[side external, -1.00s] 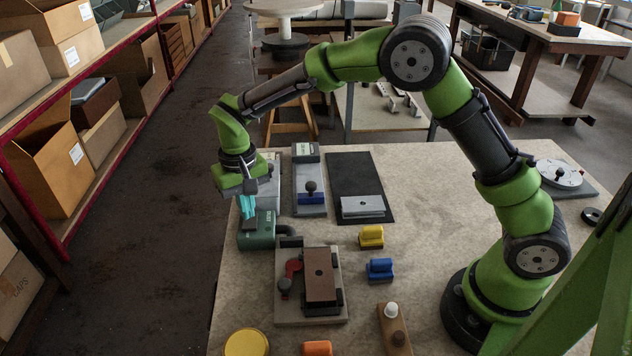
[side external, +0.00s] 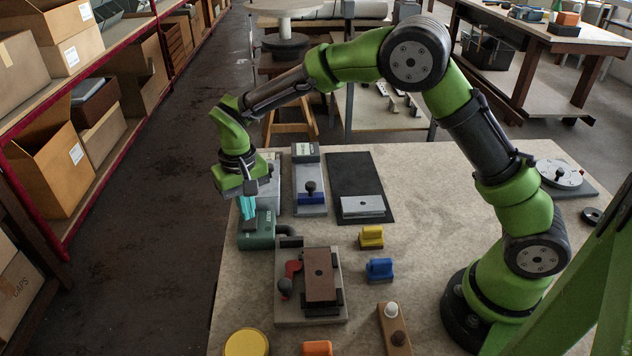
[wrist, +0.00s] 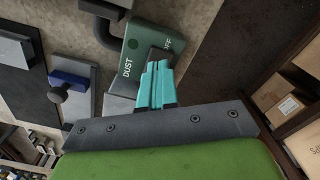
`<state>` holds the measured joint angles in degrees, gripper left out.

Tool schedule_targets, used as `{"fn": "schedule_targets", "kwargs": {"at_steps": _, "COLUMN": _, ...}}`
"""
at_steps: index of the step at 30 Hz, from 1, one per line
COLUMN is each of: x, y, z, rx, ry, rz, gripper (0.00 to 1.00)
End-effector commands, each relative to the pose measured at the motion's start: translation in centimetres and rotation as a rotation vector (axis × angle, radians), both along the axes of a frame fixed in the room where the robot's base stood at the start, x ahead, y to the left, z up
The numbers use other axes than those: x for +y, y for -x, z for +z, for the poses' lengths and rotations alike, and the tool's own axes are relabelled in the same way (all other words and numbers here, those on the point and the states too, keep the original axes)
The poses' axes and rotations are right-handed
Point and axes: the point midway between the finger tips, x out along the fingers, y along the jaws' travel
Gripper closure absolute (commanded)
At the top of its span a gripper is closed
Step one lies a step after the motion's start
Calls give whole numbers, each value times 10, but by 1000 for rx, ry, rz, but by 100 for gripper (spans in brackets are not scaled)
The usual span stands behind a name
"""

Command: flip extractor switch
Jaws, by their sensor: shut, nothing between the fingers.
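The extractor switch is a green box (side external: 257,238) with a pipe at its side, at the left edge of the bench in the side view. In the wrist view the green box (wrist: 148,38) shows the words "DUST" and "OFF". Part of a dark grey piece on its face (wrist: 155,56) shows at my fingertips. The fingers hide the rest of it. My gripper (side external: 247,210) has teal fingers, shut and empty, pointing down at the box. The fingers also show in the wrist view (wrist: 157,68). I cannot tell whether the fingertips touch the switch.
A grey fixture with a blue slide and black knob (side external: 311,190) stands behind and right of the box. A beige fixture with a brown block (side external: 320,276) is in front. Yellow (side external: 371,237) and blue (side external: 379,269) blocks lie to the right. The bench's right-hand middle is clear.

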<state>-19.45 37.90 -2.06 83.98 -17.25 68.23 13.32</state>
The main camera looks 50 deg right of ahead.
Motion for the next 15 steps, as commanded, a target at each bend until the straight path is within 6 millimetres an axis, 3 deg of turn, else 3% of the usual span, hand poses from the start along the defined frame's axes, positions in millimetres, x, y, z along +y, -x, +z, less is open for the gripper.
{"fn": "schedule_targets", "kwargs": {"at_steps": 15, "x": 0, "y": 0, "z": -8, "rx": 1, "ry": 0, "rz": 0, "gripper": 100}}
